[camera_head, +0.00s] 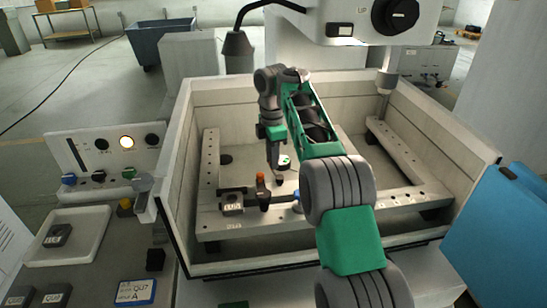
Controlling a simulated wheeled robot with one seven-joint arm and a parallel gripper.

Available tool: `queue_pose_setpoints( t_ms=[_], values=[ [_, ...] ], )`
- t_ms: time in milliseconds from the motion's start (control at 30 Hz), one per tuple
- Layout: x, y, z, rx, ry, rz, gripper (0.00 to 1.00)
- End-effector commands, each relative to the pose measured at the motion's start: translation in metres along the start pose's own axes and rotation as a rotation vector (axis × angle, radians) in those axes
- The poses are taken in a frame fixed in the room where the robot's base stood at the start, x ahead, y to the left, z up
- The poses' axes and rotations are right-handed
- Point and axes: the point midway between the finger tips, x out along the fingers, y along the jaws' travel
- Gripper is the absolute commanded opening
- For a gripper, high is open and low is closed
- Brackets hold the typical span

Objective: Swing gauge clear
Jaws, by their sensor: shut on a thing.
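My gripper (274,165) points down inside the machine's white tank, over the work frame. It is shut at a small round gauge (285,162) with a pale and green face, which shows just right of the fingertips. The fingers and arm hide part of the contact. In front of it, an upright black piece with an orange top (261,186) stands on the frame, apart from the fingers. A dark bar runs from it to the right towards a blue knob (297,207). A dark labelled block (232,204) sits to its left.
The tank walls (172,205) surround the work frame (420,194). The machine head (368,20) hangs above and behind my arm. A control panel (106,150) and a white tray (90,225) are at left. A blue panel (500,235) stands at right.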

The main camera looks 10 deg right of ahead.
Motion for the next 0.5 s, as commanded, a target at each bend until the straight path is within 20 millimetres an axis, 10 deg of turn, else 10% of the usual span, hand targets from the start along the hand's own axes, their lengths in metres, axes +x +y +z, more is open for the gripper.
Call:
queue_pose_setpoints(
  t_ms=[333,367,500],
  values=[
    [0.0016,-0.0004,-0.0010,-0.005,0.000,-0.004,0.00],
    [0.0016,-0.0005,-0.0010,-0.005,0.000,-0.004,0.22],
    [0.0012,-0.0003,-0.0008,-0.004,0.000,-0.003,0.33]
  ],
)
